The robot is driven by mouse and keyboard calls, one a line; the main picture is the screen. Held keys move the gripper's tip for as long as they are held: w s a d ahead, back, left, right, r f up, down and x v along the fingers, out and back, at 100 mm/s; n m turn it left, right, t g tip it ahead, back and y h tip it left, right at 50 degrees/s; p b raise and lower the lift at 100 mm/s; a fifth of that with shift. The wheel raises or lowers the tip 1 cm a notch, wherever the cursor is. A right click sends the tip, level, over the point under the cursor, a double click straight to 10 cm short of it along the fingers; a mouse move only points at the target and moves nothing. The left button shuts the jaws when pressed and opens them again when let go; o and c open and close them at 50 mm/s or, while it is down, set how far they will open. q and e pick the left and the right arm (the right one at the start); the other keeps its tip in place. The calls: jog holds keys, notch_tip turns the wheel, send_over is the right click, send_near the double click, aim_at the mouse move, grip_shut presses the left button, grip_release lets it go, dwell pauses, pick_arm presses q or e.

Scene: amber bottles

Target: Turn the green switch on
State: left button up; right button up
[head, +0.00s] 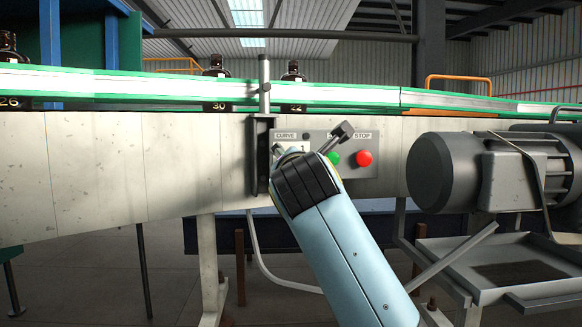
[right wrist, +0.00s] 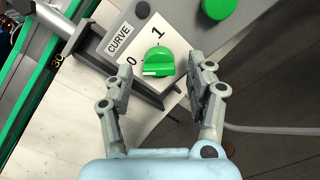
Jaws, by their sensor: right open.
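The green switch (right wrist: 158,60) is a rotary knob on a white plate marked 0 and 1 in the right wrist view. In the head view my right gripper (head: 312,145) is in front of the control panel (head: 351,173) and hides the switch. My left gripper is not in view.
A green button (head: 333,158) and a red STOP button (head: 364,158) are on the panel right of the gripper. A dark bracket (head: 262,160) stands at its left. A conveyor (head: 130,85) with amber bottles (head: 216,68) runs above. A grey motor (head: 450,170) is at right.

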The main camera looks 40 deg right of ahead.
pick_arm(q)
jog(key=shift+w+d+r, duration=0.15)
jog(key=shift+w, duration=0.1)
pick_arm(e)
jog(key=shift+w, duration=0.1)
jog(key=shift+r, duration=0.1)
jog(key=c, duration=1.1)
jog(key=shift+c, duration=0.2)
